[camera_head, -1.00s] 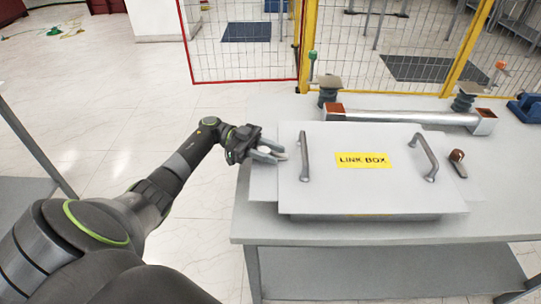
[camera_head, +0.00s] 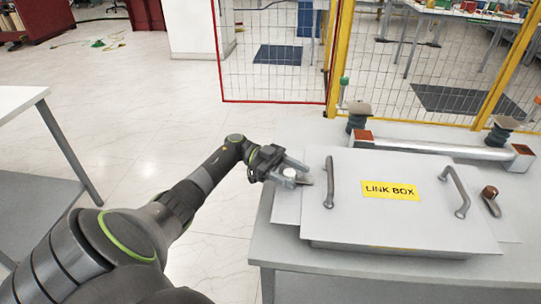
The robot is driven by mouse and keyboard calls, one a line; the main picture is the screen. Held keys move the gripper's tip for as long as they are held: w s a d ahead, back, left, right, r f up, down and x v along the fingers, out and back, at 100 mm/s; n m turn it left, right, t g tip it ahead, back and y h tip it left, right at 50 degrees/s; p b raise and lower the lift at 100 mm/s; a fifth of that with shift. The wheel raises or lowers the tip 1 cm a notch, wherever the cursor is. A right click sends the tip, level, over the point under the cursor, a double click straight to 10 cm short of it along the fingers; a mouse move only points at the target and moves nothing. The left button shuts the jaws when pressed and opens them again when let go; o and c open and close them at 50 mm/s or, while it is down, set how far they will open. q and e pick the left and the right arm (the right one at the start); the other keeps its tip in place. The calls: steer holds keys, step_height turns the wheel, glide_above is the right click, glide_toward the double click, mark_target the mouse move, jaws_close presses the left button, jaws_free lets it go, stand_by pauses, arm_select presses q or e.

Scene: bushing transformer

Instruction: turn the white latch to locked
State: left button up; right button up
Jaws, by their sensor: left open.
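The grey link box (camera_head: 375,225) with a yellow "LINK BOX" label lies on the table. A small white latch (camera_head: 290,174) shows at the left side of the box, between the fingers of my left gripper (camera_head: 297,174). The gripper is open, with one finger on the far side of the latch and one on the near side. Whether the fingers touch it, I cannot tell. A brown-ended latch (camera_head: 490,194) sits at the right side of the box. My right gripper is not in view.
The box has two raised grey handles, left (camera_head: 329,182) and right (camera_head: 457,191). A metal bar (camera_head: 437,149) with copper-coloured ends and dark insulators stands behind it. A yellow-framed mesh fence (camera_head: 336,60) is beyond the table (camera_head: 290,245). Floor left of the table is clear.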

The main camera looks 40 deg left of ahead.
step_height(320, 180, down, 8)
steer(key=b, duration=0.8)
arm_select(q)
steer(key=s+a+b, duration=0.1)
steer(key=a+b, duration=0.9)
steer(key=a, duration=0.6)
steer(key=shift+a+b, duration=0.15)
steer(key=shift+b, duration=0.2)
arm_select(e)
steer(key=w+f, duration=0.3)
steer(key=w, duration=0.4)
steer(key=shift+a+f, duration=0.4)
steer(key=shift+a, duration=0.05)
arm_select(q)
steer(key=shift+s, duration=0.1)
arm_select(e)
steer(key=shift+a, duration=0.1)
